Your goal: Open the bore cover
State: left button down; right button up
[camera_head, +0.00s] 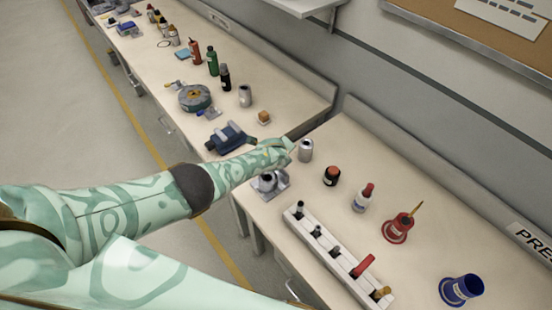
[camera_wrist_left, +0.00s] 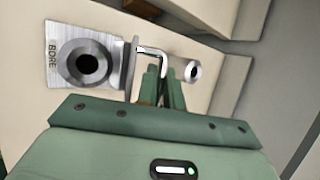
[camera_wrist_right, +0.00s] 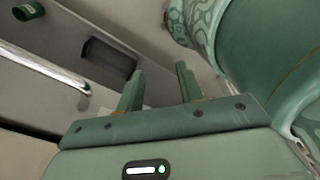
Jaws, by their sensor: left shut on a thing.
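The bore fixture is a metal plate (camera_wrist_left: 57,87) marked BORE with a round steel ring (camera_wrist_left: 85,63) and a dark hole, which shows uncovered in the left wrist view. A thin plate, seemingly the cover (camera_wrist_left: 131,66), stands edge-on at the right of the ring. A bent metal handle (camera_wrist_left: 152,51) extends from it. My left gripper (camera_wrist_left: 164,73) is shut on this handle. In the head view the fixture (camera_head: 268,185) sits at the bench edge, partly hidden by my left arm; the left gripper (camera_head: 286,147) is above it. My right gripper (camera_wrist_right: 159,78) is open and empty, away from the bench items.
A silver can (camera_head: 306,150) stands close beyond the left gripper. A white rack (camera_head: 325,245) with several tools lies to the right. A dark blue device (camera_head: 230,139) is left of the arm. Bottles and a red cone-like holder (camera_head: 397,230) stand farther right.

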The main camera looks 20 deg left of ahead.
pick_arm(q)
jog(key=shift+g+y, duration=0.3)
jog(key=shift+g, duration=0.3)
jog(key=w+d+b, duration=0.1)
jog(key=b, duration=0.2)
jog(key=w+d+f+b, duration=0.1)
jog(key=w+b, duration=0.1)
jog(key=b, duration=0.1)
jog(key=shift+d, duration=0.2)
jog(key=shift+w, duration=0.1)
